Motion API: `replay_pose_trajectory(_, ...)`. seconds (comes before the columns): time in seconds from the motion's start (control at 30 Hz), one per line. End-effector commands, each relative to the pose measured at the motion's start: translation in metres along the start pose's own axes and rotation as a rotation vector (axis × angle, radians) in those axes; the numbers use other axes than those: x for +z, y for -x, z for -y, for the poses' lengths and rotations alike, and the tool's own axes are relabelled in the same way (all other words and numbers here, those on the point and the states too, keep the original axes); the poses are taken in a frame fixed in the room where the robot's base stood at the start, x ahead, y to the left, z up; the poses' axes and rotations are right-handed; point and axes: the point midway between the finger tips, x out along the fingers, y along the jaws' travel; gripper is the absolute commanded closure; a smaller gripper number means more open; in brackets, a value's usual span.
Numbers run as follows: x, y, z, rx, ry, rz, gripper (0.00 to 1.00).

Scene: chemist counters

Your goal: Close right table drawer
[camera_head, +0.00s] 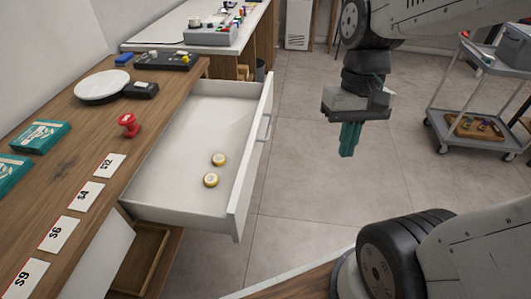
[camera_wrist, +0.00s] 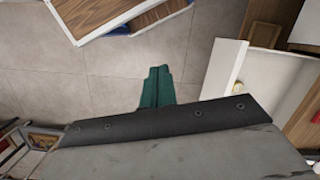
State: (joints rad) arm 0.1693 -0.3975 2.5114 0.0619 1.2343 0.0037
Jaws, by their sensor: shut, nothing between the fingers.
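The white table drawer (camera_head: 190,185) is pulled far out of the wooden table (camera_head: 165,92). My gripper (camera_head: 349,140) has teal fingers that are together and empty. It hangs in the air over the floor, to the right of the drawer front and apart from it. In the wrist view my fingers (camera_wrist: 157,88) are over floor tiles, and part of the drawer (camera_wrist: 270,80) shows at the right.
The table top holds a white disc (camera_head: 102,86), a red stamp-like item (camera_head: 129,125), teal boxes (camera_head: 40,136) and labelled cards (camera_head: 108,166). A grey cart (camera_head: 475,135) stands at the right. The floor (camera_head: 310,180) between drawer and gripper is clear.

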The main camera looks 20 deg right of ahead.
Motion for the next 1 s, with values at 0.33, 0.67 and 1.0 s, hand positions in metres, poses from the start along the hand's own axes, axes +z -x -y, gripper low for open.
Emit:
replay_pose_trajectory(0.33, -0.06, -0.056, 0.0, -0.262, -0.276, 0.349, 1.0)
replay_pose_trajectory(0.67, -0.125, -0.12, -0.001, -0.59, -0.584, 0.633, 1.0)
replay_pose_trajectory(1.0, -0.2, -0.207, -0.014, -0.995, -0.949, 0.863, 1.0)
